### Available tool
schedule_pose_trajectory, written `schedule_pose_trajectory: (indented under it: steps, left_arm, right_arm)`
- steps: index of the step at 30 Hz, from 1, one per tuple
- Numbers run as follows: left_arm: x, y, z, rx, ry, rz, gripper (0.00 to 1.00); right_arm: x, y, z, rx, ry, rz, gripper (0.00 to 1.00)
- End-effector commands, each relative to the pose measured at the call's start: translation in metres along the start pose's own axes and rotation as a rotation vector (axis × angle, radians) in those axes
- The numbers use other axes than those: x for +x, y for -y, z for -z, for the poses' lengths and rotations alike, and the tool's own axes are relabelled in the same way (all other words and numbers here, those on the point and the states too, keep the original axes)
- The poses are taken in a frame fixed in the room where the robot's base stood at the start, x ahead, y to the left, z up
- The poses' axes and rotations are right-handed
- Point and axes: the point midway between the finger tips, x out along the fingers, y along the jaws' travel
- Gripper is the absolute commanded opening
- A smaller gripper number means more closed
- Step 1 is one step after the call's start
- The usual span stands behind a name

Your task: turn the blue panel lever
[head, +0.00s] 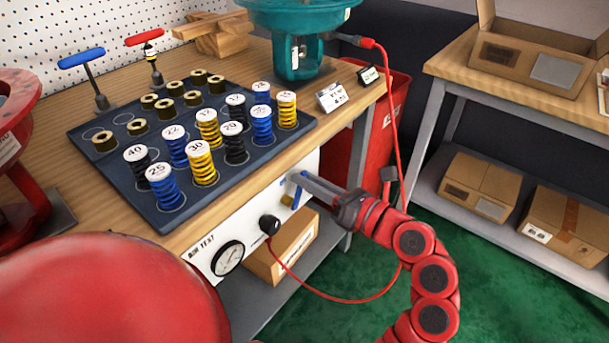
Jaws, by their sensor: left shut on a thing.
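The blue panel lever (296,196) is a small blue handle on the white front panel (243,230) under the bench top. It stands close to upright, slightly tilted. My left gripper (299,184) reaches it from the right of the picture and is shut on it; the fingers hide its upper part. A brass fitting (287,200) sits just left of the lever. My right gripper is not in view.
The panel also carries a gauge (228,258) and a black connector (269,225) with a red hose, which loops below my arm. A dark tray (185,215) of springs lies on the bench above. A cardboard box (285,252) stands below.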

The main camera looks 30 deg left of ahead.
Motion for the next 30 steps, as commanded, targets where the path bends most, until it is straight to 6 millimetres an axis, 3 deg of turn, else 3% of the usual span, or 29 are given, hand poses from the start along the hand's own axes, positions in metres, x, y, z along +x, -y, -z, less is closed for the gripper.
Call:
schedule_pose_trajectory:
  steps: [13, 30]
  left_arm:
    - [0.001, 0.023, 0.003, 0.428, -0.001, 0.0, 0.0]
    - [0.001, 0.046, 0.025, 0.944, -0.005, -0.001, 0.0]
  right_arm:
    - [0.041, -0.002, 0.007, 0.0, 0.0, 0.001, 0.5]
    - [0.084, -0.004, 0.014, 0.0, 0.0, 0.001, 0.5]
